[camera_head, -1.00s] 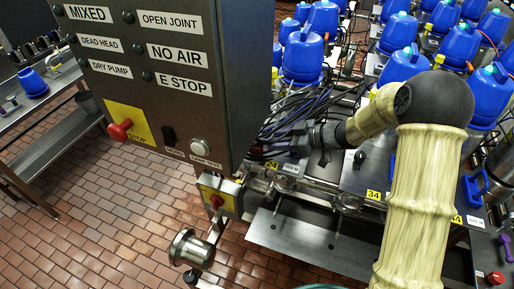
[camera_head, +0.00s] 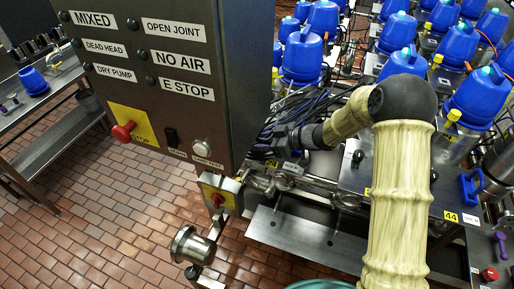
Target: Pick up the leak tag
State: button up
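My arm, in a cream sleeve, rises at the right of the head view and bends left at a dark elbow. My gripper (camera_head: 283,138) is at its far end, dark and small, over the bundle of dark cables beside the control box's right edge. Its fingers blend into the cables, so I cannot tell whether it is open or shut or holds anything. I cannot make out a leak tag for certain. Small white labels and yellow number plates, such as the 44 plate (camera_head: 451,216), sit along the bench's front edge.
A large grey control box (camera_head: 158,120) with a red stop knob (camera_head: 123,131) fills the upper left, close to my gripper. Rows of blue-capped valves (camera_head: 302,58) stand behind. A blue padlock-like piece (camera_head: 471,187) lies right of my arm. Brick floor (camera_head: 95,195) is open at lower left.

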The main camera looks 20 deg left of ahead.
jog(key=shift+w, duration=0.1)
grip_shut()
jog(key=shift+w, duration=0.1)
jog(key=shift+w+r+b, duration=0.2)
jog(key=shift+r+b, duration=0.35)
jog(key=shift+r, duration=0.1)
jog(key=s+d+r+b, duration=0.2)
jog(key=d+b, duration=0.4)
jog(key=d, duration=1.2)
jog(key=shift+r, duration=0.1)
